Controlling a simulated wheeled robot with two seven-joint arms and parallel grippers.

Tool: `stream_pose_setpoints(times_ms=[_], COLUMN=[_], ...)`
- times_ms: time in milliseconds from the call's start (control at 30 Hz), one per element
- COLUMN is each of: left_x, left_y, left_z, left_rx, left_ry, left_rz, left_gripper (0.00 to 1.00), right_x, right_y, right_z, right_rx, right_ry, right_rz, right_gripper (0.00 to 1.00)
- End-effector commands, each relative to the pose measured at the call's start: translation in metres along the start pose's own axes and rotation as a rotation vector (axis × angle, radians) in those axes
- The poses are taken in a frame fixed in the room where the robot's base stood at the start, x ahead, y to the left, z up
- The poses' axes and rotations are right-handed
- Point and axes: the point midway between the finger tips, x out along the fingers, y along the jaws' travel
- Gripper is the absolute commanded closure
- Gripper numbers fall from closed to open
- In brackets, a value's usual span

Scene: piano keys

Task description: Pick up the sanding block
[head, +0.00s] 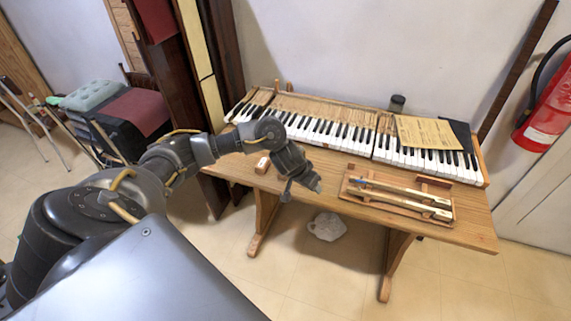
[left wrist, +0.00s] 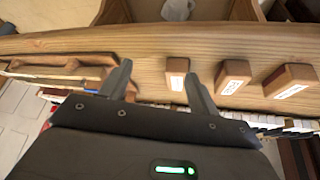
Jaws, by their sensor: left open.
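Three small wooden blocks with white labels lie in a row on the table in the left wrist view: a narrow one (left wrist: 177,73), a middle one (left wrist: 232,76) and one with a dark red side (left wrist: 290,80). The labels are too small to read, so I cannot tell which is the sanding block. In the head view one such block (head: 262,165) shows left of my left gripper (head: 302,190); my arm hides the others. In the left wrist view the left gripper (left wrist: 158,75) is open and empty, with the narrow block beyond its fingertips, nearer the right finger.
A wooden tray (head: 352,190) with long key pieces lies to the right on the table (head: 470,226). The piano keyboard (head: 340,135) runs along the back, with a tan sheet (head: 428,132) on its right part. A pale bag (head: 327,227) lies under the table.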

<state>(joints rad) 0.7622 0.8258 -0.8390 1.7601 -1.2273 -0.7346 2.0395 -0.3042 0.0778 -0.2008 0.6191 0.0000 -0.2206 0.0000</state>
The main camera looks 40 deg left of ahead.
Motion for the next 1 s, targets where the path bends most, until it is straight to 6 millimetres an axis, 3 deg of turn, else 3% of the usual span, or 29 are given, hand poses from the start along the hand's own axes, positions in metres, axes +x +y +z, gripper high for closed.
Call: stream_pose_setpoints(times_ms=[33, 200, 300, 500, 800, 1000], left_x=[-0.01, -0.04, -0.052, -0.055, -0.01, -0.001], left_y=[-0.02, -0.079, -0.099, -0.108, -0.114, -0.117], left_z=[-0.009, -0.022, -0.025, -0.024, -0.017, -0.018], left_rx=[-0.038, -0.201, -0.267, -0.302, -0.302, -0.3], left_ry=[-0.009, -0.06, -0.076, -0.086, -0.085, -0.084], left_rz=[-0.035, -0.143, -0.183, -0.199, -0.198, -0.197], left_gripper=[0.39, 0.39, 0.39, 0.39, 0.39, 0.39], right_x=[-0.001, -0.001, -0.001, 0.001, 0.032, 0.037], right_y=[0.001, 0.002, 0.003, 0.004, 0.004, 0.004], right_z=[-0.001, -0.003, -0.003, -0.003, -0.001, -0.001], right_rx=[0.0, -0.001, -0.001, -0.001, -0.001, 0.0], right_ry=[0.001, 0.004, 0.004, 0.004, 0.005, 0.005], right_rz=[0.001, 0.002, 0.003, 0.005, 0.005, 0.005], right_gripper=[0.64, 0.64, 0.64, 0.64, 0.64, 0.64])
